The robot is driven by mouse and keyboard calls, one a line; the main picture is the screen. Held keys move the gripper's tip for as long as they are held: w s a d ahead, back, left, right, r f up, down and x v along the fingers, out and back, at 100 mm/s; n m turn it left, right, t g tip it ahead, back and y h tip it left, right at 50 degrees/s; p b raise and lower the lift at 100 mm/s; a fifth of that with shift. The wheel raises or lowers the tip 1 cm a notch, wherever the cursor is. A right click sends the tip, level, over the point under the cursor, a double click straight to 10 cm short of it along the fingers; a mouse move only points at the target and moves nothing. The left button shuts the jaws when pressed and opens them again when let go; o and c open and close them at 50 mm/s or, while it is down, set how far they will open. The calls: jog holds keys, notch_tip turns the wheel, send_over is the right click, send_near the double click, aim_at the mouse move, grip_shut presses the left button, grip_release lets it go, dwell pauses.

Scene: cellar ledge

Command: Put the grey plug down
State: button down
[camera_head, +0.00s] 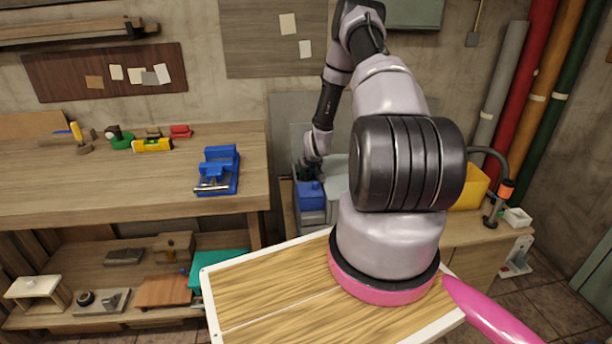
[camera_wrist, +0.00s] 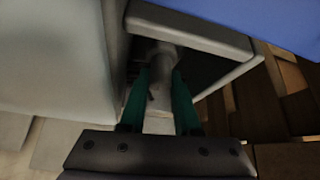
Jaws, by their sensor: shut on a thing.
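My gripper (camera_head: 310,170) reaches down at the back, beside a blue-topped grey unit (camera_head: 311,196). In the wrist view its two teal fingers (camera_wrist: 159,98) are closed on the grey plug (camera_wrist: 158,112), which sits between them. The plug is a pale grey piece lined up with a short grey cylinder ahead of it, in a dark recess under a grey rim (camera_wrist: 190,30). I cannot tell whether the plug touches anything below or ahead. In the head view the plug is hidden.
A large pale grey surface (camera_wrist: 50,55) stands close to the fingers on the left in the wrist view. A wooden bench (camera_head: 120,185) with a blue vise (camera_head: 218,170) is to the left. A yellow bin (camera_head: 470,190) and an orange-tipped hose (camera_head: 500,195) are to the right.

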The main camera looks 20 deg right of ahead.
jog(key=c, duration=0.9)
grip_release()
jog(key=shift+f, duration=0.15)
